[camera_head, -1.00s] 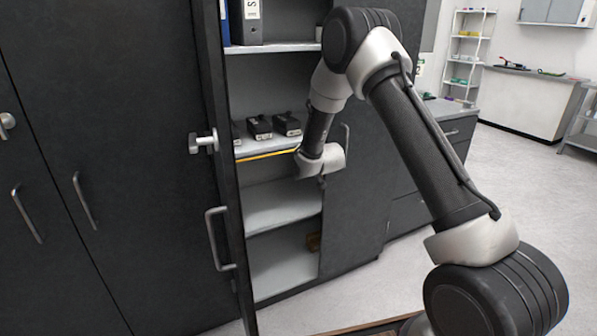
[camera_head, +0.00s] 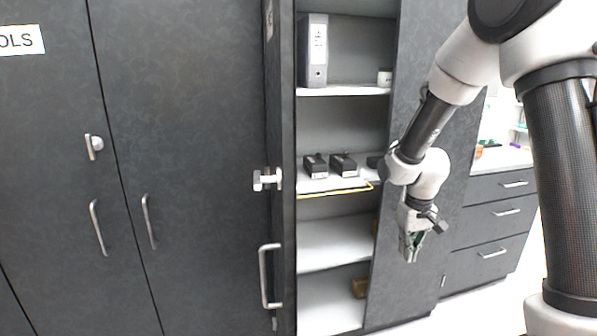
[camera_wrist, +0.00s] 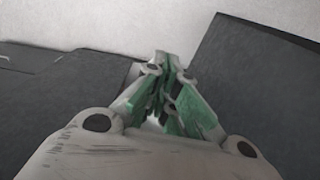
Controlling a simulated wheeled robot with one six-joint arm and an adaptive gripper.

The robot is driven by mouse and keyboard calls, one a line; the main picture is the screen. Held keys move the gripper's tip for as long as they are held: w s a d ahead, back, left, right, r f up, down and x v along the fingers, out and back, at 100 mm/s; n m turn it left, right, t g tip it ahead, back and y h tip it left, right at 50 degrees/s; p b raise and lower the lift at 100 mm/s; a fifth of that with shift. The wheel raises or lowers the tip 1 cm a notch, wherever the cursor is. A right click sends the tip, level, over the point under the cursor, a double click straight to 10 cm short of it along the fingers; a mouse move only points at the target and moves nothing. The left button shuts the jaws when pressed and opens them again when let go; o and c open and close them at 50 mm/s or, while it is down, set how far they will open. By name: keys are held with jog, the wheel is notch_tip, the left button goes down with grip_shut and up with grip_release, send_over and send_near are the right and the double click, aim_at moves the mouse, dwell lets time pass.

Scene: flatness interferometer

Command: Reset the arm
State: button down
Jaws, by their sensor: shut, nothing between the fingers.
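My gripper (camera_head: 411,252) hangs from my bent arm in front of the right side of the open cabinet, pointing down. Its fingers are shut with nothing between them. In the wrist view the green-padded fingers of my gripper (camera_wrist: 160,108) come together over a blurred pale surface with dark areas to either side. The gripper is apart from the shelves and touches nothing that I can see. My forearm hides part of the cabinet's right side.
The dark cabinet door (camera_head: 281,200) stands open at the left. The shelves hold a grey binder (camera_head: 314,50), a white cup (camera_head: 384,77), several black devices (camera_head: 316,165) and a brown block (camera_head: 360,287). Drawers (camera_head: 497,212) stand at the right, with a counter (camera_head: 500,159) above.

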jog(key=s+d+r+m+t, duration=0.1)
jog(key=s+d+r, duration=0.2)
jog(key=s+r, duration=0.7)
jog(key=s+d+r+m+t, duration=0.1)
jog(key=s+d+r, duration=0.3)
jog(key=s+r, duration=0.7)
jog(key=s+t, duration=0.1)
jog(key=s, duration=0.1)
jog(key=shift+s+d+t, duration=0.2)
jog(key=shift+s+t, duration=0.1)
jog(key=shift+s, duration=0.1)
